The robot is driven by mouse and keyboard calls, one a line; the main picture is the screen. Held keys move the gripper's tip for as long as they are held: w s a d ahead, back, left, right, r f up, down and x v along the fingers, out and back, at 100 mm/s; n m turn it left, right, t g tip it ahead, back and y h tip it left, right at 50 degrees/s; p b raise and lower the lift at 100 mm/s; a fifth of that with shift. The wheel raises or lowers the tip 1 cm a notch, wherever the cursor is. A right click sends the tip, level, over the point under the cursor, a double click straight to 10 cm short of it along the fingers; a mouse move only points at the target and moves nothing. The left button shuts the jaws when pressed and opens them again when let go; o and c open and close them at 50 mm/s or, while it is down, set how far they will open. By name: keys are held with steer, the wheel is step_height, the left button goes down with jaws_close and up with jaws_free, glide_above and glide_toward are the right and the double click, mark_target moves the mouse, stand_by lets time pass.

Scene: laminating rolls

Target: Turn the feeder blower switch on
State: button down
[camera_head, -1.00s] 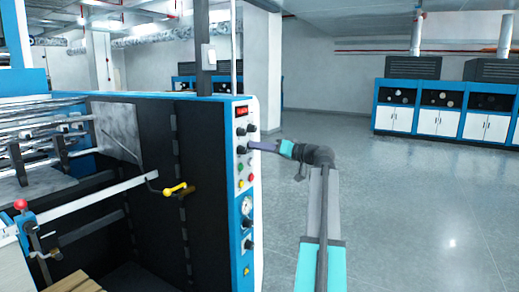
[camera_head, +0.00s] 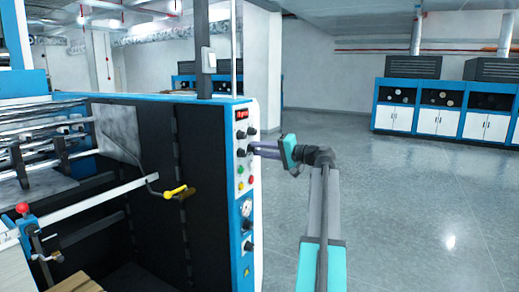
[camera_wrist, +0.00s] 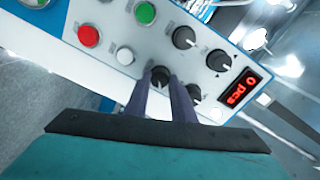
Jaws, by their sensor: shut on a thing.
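The control panel (camera_head: 246,170) is on the narrow end of the blue and black machine. It carries several black rotary knobs, coloured buttons and a red-lit display (camera_wrist: 240,88). My gripper (camera_wrist: 161,82) has its two grey fingers on either side of one black knob (camera_wrist: 159,74), closed on it. Other black knobs (camera_wrist: 184,38) are close by. Labels are too small to read, so I cannot tell which knob is the feeder blower switch.
A red button (camera_wrist: 88,36), a green button (camera_wrist: 145,13) and a white button (camera_wrist: 125,55) are near my fingers. A gauge (camera_head: 246,207) is lower on the panel. A yellow-handled lever (camera_head: 176,190) juts from the machine's side. The floor (camera_head: 400,215) to the right is clear.

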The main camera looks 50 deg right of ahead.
stand_by(0.4)
steer(key=c, duration=1.5)
jaws_free()
steer(key=shift+s, duration=0.15)
steer(key=b+v, duration=0.3)
steer(key=v, duration=1)
steer(key=shift+s+d, duration=0.15)
steer(key=shift+s, duration=0.15)
